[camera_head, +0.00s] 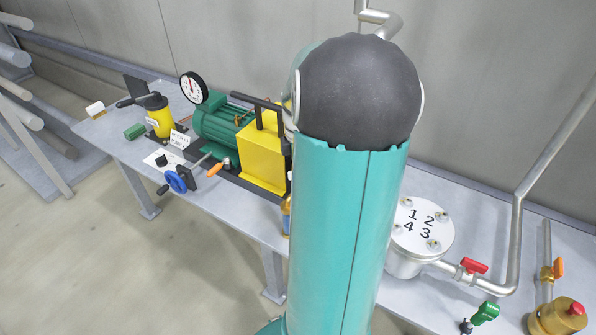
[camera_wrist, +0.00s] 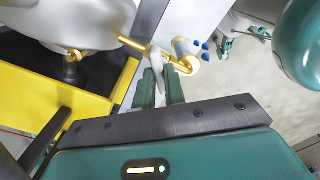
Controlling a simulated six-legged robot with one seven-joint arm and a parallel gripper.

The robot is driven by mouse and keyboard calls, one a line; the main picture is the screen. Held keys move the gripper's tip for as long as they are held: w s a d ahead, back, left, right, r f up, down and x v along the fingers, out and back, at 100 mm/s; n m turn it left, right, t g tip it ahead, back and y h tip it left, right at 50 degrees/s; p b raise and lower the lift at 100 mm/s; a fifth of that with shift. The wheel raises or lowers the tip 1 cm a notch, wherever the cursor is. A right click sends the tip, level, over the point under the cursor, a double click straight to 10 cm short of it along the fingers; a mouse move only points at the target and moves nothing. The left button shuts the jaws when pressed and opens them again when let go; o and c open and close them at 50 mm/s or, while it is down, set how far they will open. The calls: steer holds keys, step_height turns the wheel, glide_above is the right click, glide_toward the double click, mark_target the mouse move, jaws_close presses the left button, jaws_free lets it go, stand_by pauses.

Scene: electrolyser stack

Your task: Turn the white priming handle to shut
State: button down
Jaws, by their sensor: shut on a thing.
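The white priming handle (camera_wrist: 156,64) shows in the wrist view, on a thin brass pipe (camera_wrist: 133,44). My gripper (camera_wrist: 159,74) has its two dark green fingers on either side of the handle and is shut on it. The handle lies along the fingers, and its lower part is hidden between them. A brass fitting (camera_wrist: 187,65) sits just to the right of the fingertips. In the head view my own arm hides the handle and my gripper.
In the wrist view, a yellow frame (camera_wrist: 52,98) and a pale round vessel (camera_wrist: 80,18) are close on the left. In the head view, a green motor (camera_head: 218,124) and a yellow block (camera_head: 262,157) stand left of my arm; a numbered lid (camera_head: 421,224) is right.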

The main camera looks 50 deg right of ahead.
steer(key=m, duration=0.4)
steer(key=m, duration=0.3)
steer(key=shift+m, duration=0.4)
steer(key=c, duration=1.3)
jaws_free()
steer(key=shift+r, duration=0.1)
steer(key=shift+r, duration=3.4)
